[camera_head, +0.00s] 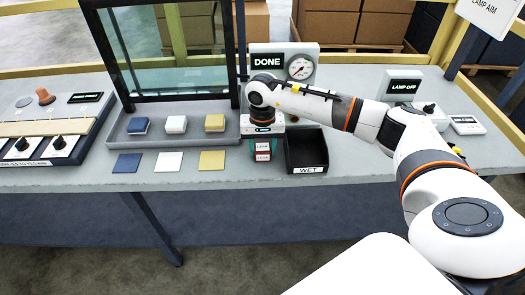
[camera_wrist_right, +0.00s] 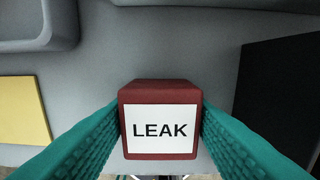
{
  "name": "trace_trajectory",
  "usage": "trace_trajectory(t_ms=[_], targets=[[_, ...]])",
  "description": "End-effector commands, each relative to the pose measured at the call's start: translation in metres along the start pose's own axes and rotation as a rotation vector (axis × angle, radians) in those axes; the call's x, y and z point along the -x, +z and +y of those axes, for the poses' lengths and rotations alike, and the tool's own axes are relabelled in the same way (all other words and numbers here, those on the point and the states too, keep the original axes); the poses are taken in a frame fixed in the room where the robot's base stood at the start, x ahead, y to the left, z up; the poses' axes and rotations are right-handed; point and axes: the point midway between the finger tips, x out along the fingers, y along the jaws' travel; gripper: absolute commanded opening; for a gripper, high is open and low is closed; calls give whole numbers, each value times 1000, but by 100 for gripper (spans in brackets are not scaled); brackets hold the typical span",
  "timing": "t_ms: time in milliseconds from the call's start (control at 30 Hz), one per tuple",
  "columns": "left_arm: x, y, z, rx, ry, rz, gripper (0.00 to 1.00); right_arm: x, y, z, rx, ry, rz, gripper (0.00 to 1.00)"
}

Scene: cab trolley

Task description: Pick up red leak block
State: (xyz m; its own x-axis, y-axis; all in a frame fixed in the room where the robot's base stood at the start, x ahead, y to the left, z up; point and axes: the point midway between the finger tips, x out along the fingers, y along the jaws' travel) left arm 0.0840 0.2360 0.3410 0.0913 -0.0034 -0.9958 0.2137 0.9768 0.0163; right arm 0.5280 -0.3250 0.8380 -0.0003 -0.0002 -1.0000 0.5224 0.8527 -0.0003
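The red leak block (camera_wrist_right: 160,120) has a white face marked LEAK and sits in the middle of the right wrist view. The teal fingers of my right gripper (camera_wrist_right: 161,125) lie against its left and right sides, with no gap that I can see. In the head view the red block (camera_head: 262,151) shows low between the fingers of my right gripper (camera_head: 263,148), above the grey table near its front. I cannot tell whether the block touches the table. My left gripper is not in view.
A black tray marked WET (camera_head: 306,150) stands just right of the gripper. A yellow mat (camera_head: 212,161) lies to its left. Behind are a grey tray (camera_head: 160,137) with blue, white and yellow blocks, a dark-framed pane (camera_head: 170,50) and a DONE gauge panel (camera_head: 284,63).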

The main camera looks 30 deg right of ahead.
Motion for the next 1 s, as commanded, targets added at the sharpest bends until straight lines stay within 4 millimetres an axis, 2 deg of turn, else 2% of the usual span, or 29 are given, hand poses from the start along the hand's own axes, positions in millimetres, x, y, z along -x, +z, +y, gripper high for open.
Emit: trace_trajectory(t_ms=[33,167,467,567,800,1000], targets=[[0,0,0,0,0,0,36,0,0,0,0,0,0,37],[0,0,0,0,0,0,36,0,0,0,0,0,0,17],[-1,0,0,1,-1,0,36,7,1,0,0,2,-3,17],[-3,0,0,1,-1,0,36,21,1,0,-1,3,-4,17],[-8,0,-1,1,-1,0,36,70,1,0,0,3,-4,17],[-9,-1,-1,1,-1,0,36,96,0,0,0,2,-2,17]])
